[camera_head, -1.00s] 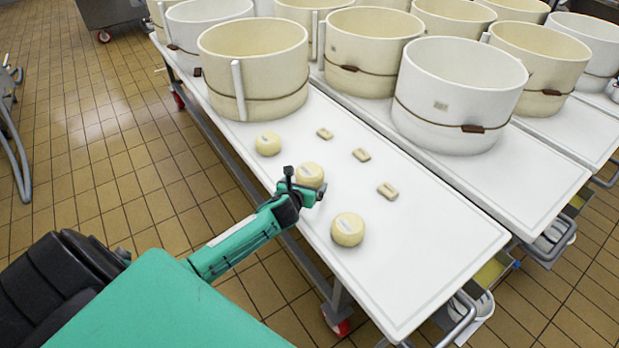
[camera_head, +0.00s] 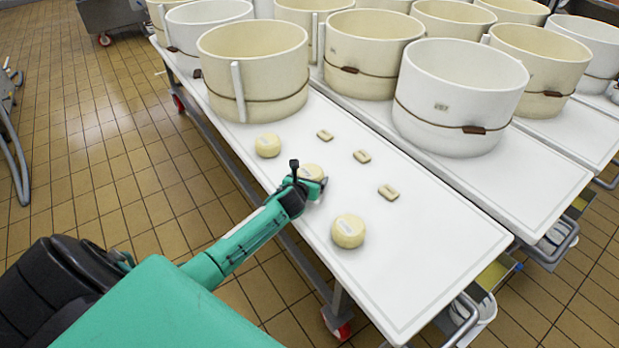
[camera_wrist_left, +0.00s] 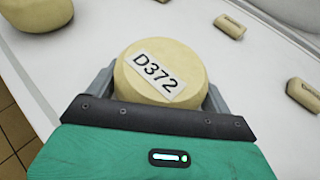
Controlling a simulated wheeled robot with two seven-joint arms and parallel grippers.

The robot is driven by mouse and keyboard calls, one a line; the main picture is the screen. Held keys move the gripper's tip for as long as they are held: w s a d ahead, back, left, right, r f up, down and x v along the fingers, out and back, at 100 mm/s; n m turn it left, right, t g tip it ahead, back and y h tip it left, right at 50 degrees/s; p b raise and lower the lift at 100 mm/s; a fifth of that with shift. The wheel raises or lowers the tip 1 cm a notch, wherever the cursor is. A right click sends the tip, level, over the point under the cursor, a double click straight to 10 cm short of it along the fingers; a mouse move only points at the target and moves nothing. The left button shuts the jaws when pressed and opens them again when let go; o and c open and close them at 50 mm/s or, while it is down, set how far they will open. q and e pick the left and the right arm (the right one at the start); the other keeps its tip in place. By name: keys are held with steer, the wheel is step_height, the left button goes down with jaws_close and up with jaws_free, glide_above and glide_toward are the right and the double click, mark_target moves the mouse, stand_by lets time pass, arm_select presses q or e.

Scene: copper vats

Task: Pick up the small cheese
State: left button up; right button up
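Three round, pale yellow cheeses lie in a row on the white table. The middle cheese (camera_head: 312,171) is at my left gripper (camera_head: 309,187). In the left wrist view this cheese (camera_wrist_left: 160,70) carries a white label reading D372. The left fingers (camera_wrist_left: 158,92) stand wide apart, one on each side of it; firm contact does not show. One round cheese (camera_head: 268,145) lies farther back and another (camera_head: 348,231) nearer the front. Small oblong pieces lie to the right: one at the back (camera_head: 325,135), one in the middle (camera_head: 362,157), one in front (camera_head: 388,192). My right gripper is out of view.
The white table (camera_head: 420,270) has free room at its front end. A large cream vat (camera_head: 255,70) stands behind the cheeses, and a white vat (camera_head: 458,95) stands to the right. Several more vats fill the back. Tiled floor (camera_head: 110,170) lies open on the left.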

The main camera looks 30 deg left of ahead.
mark_target(309, 171)
arm_select(q)
steer(key=shift+c, duration=1.2)
steer(key=shift+r, duration=0.1)
steer(key=shift+r, duration=0.4)
steer(key=shift+r+p, duration=0.45)
steer(key=shift+r, duration=0.45)
step_height(309, 171, up, 5)
steer(key=shift+w+a+f+p, duration=0.1)
steer(key=shift+f+p, duration=0.05)
steer(key=shift+p, duration=0.6)
step_height(309, 171, up, 13)
steer(key=p, duration=0.2)
steer(key=shift+f, duration=0.2)
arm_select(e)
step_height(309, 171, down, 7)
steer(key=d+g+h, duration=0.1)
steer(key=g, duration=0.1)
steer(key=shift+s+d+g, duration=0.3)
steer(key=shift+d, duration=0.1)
